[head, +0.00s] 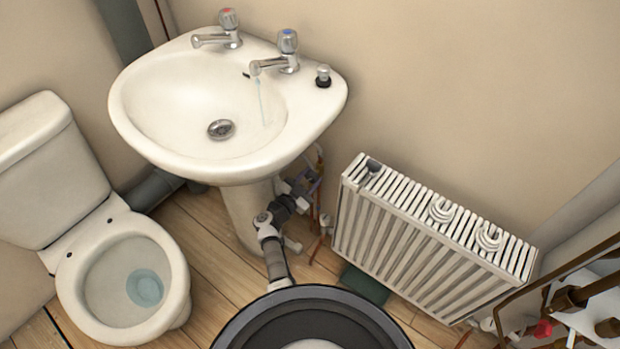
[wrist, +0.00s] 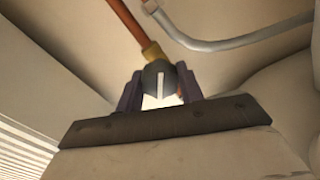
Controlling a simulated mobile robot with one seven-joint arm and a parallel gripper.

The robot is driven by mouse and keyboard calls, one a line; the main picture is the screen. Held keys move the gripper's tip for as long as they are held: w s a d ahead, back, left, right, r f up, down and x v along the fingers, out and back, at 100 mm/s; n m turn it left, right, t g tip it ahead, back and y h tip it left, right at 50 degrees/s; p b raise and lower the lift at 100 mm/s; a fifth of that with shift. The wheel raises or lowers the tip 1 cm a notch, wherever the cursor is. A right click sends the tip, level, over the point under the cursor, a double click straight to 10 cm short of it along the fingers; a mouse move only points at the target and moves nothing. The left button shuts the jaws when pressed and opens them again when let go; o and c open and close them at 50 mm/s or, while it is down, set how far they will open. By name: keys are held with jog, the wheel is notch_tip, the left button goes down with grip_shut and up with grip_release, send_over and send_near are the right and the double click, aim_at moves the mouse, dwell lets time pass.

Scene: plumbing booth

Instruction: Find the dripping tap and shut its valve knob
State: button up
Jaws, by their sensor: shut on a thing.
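The tap with the blue cap (head: 288,42) on the white basin has a thin stream of water (head: 262,100) falling from its spout. The tap with the red cap (head: 228,25) shows no water. My gripper (head: 303,190) is below the basin, beside the pedestal. In the wrist view my gripper (wrist: 160,88) is shut on a dark grey valve knob (wrist: 153,76) with a white stripe. The stripe is near upright in that view. The knob sits at a brass fitting (wrist: 152,50) on a copper pipe (wrist: 125,20). The knob cannot be made out in the head view.
A white radiator (head: 400,245) stands right of my gripper. A toilet (head: 125,275) is at left. A grey pipe (wrist: 225,43) runs right of the knob. A rack (head: 590,300) with pipe parts is at lower right.

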jog(key=m, duration=0.6)
jog(key=shift+a+f+b, duration=0.1)
jog(key=shift+b, duration=0.3)
dwell(0.3)
jog(key=o, duration=1)
jog(key=p+v, duration=0.5)
jog(key=v, duration=0.8)
jog(key=shift+s+a, duration=0.25)
jog(key=shift+s, duration=0.1)
